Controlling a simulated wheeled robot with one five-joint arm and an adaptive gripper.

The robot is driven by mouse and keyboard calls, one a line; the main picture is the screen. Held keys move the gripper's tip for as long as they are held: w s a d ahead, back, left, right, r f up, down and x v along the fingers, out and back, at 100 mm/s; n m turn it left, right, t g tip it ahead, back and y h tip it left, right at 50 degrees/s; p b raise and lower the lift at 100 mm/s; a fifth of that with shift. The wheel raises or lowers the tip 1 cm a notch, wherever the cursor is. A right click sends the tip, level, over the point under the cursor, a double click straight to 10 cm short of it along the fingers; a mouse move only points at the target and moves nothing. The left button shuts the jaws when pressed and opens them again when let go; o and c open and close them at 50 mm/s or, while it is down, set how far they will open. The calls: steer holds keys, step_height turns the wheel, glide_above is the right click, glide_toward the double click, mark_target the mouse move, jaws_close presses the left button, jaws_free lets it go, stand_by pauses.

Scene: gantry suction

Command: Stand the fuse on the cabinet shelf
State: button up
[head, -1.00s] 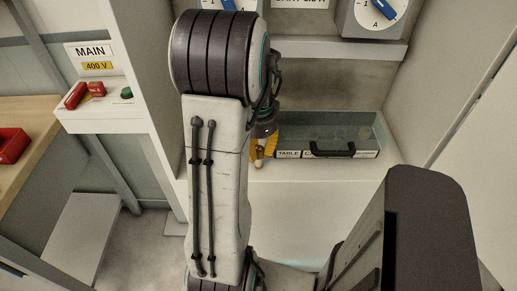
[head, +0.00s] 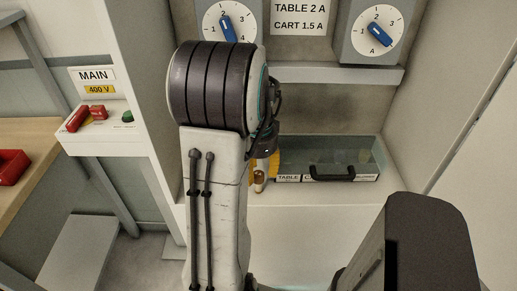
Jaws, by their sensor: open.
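The cabinet shelf (head: 330,205) is a pale, flat surface low in the white cabinet. A small upright piece, pale with a brown part (head: 260,182), shows at the shelf's left side, beside the arm; it looks like the fuse, but it is too small and too covered to be sure. My gripper (head: 264,172) is open, with its dark wrist above and yellow parts at this piece. My arm hides most of the gripper, so I cannot tell whether its fingers touch the piece or stand around it.
A clear-topped box with a black handle (head: 345,178) and a label strip sits on the shelf, just right of the gripper. A grey ledge (head: 335,75) with dials (head: 377,32) crosses above. A MAIN 400 V switch panel (head: 95,115) is left. The shelf front is clear.

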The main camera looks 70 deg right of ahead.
mark_target(259, 173)
step_height(259, 173, up, 10)
steer(key=b, duration=0.1)
steer(key=w+a+n, duration=0.7)
steer(key=w+a, duration=0.1)
steer(key=w, duration=0.2)
steer(key=w+a+f+n+t, duration=0.1)
steer(key=a+n, duration=0.9)
steer(key=a, duration=0.2)
steer(key=w+a+f+n+t, duration=0.1)
steer(key=a+f+n+t, duration=0.1)
steer(key=a+n, duration=0.8)
steer(key=shift+w+a+f+n+t, duration=0.2)
steer(key=shift+w+a+n+t, duration=0.15)
steer(key=shift+a, duration=1.35)
steer(key=shift+s+a, duration=0.1)
steer(key=shift+s, duration=0.05)
